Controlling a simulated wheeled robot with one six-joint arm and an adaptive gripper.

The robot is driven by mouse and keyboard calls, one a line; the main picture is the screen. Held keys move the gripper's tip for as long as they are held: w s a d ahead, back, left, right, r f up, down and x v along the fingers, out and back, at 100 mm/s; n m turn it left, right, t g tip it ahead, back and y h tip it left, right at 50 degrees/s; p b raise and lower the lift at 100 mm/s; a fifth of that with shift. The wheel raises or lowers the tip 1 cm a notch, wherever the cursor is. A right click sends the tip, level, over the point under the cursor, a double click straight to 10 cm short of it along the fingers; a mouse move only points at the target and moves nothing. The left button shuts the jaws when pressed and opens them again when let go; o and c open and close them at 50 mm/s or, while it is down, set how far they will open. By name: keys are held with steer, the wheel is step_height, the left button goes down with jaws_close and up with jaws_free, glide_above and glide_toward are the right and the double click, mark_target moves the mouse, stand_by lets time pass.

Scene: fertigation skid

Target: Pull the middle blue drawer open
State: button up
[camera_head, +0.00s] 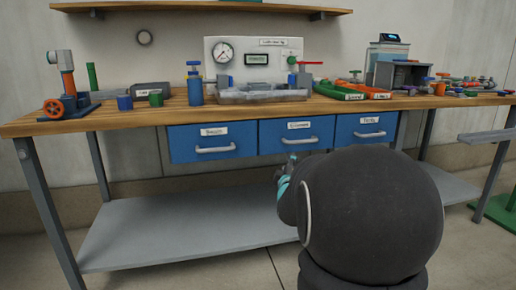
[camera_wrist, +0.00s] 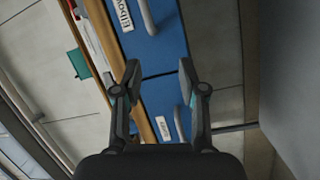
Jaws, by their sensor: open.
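The middle blue drawer (camera_head: 275,143) sits shut under the bench top, flush between two other blue drawers. It has a white label and a pale bar handle (camera_head: 299,141). My gripper (camera_head: 287,165) is just below and in front of it, partly hidden by my dark arm. In the wrist view my gripper (camera_wrist: 159,75) is open and empty, with its fingertips over the seam between two blue fronts. One pale handle (camera_wrist: 148,17) lies beyond the fingertips and another (camera_wrist: 178,118) shows between the fingers.
The left drawer (camera_head: 180,144) and right drawer (camera_head: 348,134) are shut. The wooden bench top (camera_head: 130,117) carries a gauge panel, a blue bottle, green and red trays and several fittings. A grey lower shelf (camera_head: 180,232) is bare. Space in front of the left drawer is free.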

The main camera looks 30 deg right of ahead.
steer(key=w+d, duration=0.3)
steer(key=d, duration=0.1)
steer(key=w+d+r+h, duration=0.1)
steer(key=w+d, duration=0.3)
steer(key=d, duration=0.1)
steer(key=w+d+n+h, duration=0.1)
steer(key=w+d, duration=0.2)
steer(key=d, duration=0.1)
steer(key=shift+w+d+r+t+p, duration=0.15)
steer(key=shift+w+r+t+p, duration=0.15)
steer(key=shift+w+r+p, duration=0.05)
jaws_close()
